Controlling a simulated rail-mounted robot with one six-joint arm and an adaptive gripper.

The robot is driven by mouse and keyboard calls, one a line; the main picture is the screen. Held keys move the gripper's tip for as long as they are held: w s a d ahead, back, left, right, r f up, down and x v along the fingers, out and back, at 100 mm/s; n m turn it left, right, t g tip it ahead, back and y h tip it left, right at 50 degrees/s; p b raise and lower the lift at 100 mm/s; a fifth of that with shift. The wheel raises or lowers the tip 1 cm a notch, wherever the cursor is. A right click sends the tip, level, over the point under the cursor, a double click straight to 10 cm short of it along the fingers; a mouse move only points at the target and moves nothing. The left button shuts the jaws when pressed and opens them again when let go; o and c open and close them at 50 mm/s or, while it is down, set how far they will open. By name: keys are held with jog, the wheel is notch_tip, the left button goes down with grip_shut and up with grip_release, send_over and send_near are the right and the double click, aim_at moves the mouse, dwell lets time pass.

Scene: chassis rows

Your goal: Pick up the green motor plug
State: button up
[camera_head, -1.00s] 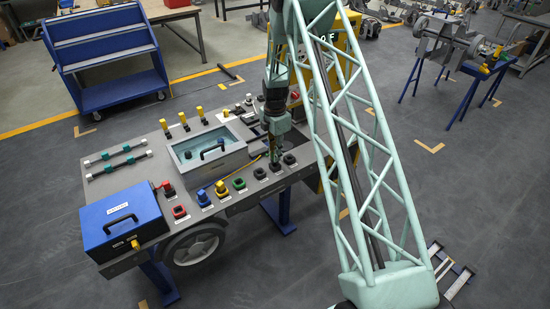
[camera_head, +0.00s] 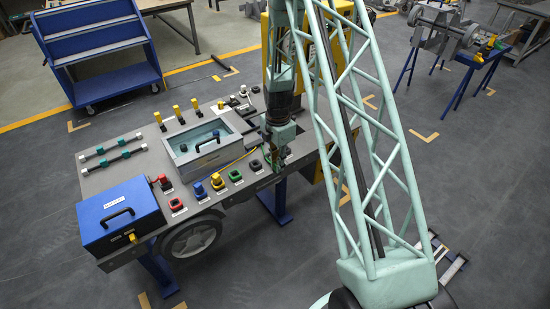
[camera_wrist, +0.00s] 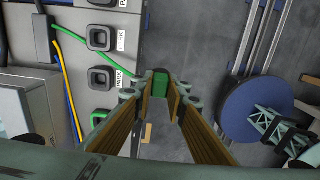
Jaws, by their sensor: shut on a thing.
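My gripper (camera_wrist: 160,95) is shut on the green motor plug (camera_wrist: 160,84), which shows between the fingertips in the wrist view. A green cable (camera_wrist: 100,83) runs across the panel toward the plug. In the head view my gripper (camera_head: 281,166) is at the right front edge of the grey bench (camera_head: 190,228), and the plug is too small to make out there. The green-framed socket (camera_head: 235,175) is on the bench to the left of my gripper. In the wrist view the plug is beyond the panel's right edge, over the floor.
Black sockets (camera_wrist: 101,78) line the panel edge beside my gripper. Red (camera_head: 176,204), blue (camera_head: 199,191) and yellow (camera_head: 218,182) connectors stand farther left, near a blue case (camera_head: 118,213). A clear-lidded box (camera_head: 202,145) sits behind them.

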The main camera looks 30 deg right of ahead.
jog(key=shift+s+a+r, duration=0.1)
jog(key=shift+s+a, duration=0.05)
jog(key=shift+s, duration=0.4)
jog(key=shift+s+a+r, duration=0.1)
jog(key=shift+s+a, duration=0.05)
jog(key=shift+s, duration=0.4)
jog(key=shift+w+f, duration=0.1)
